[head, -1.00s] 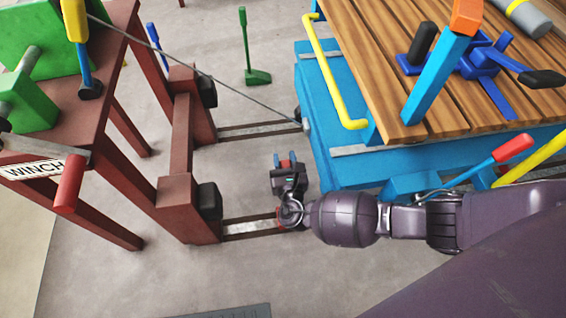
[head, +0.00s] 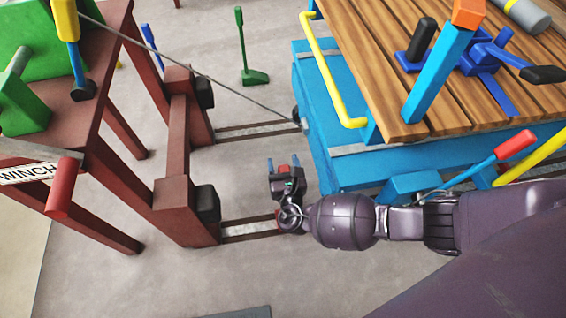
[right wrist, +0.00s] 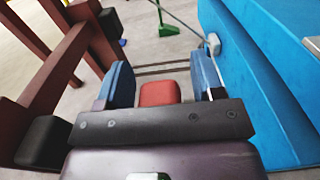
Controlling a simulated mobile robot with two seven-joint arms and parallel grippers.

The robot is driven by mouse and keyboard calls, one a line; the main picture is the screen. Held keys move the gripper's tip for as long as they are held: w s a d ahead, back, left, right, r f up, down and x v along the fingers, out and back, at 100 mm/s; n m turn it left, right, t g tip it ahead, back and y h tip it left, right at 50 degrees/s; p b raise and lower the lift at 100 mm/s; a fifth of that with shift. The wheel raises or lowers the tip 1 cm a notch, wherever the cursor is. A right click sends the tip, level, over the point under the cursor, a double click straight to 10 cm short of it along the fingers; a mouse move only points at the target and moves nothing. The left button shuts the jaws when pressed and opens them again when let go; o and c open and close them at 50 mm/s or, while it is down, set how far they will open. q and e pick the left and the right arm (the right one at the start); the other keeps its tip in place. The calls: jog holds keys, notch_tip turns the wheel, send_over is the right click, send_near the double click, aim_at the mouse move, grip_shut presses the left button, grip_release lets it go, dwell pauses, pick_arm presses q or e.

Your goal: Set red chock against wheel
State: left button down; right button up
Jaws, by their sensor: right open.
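My right gripper (head: 283,168) is open beside the blue cart's near front corner, with its blue fingers pointing away from me. In the right wrist view, the red chock (right wrist: 160,92) shows as a red block between the open fingers (right wrist: 160,85), with a gap on each side. In the head view a little red also shows between the fingers and by my wrist, over the near rail (head: 247,229); my wrist hides most of it. The cart's far front wheel (head: 297,116) shows as a dark edge. The near wheel is hidden behind my arm. My left gripper is out of view.
The blue cart (head: 312,110) with a wooden deck stands at right. A brown winch frame (head: 180,130) with dark bumpers stands at left, and a cable (head: 215,80) runs from it to the cart. A green chock (head: 255,77) stands on the floor behind. Clear floor lies in front.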

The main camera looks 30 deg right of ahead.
jog(key=shift+r, duration=0.2)
pick_arm(q)
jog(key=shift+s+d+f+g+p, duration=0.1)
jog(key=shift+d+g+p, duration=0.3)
jog(key=shift+p, duration=0.6)
pick_arm(e)
jog(key=v, duration=0.7)
jog(key=shift+s, duration=0.25)
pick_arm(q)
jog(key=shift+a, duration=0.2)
pick_arm(e)
jog(key=shift+a, duration=0.1)
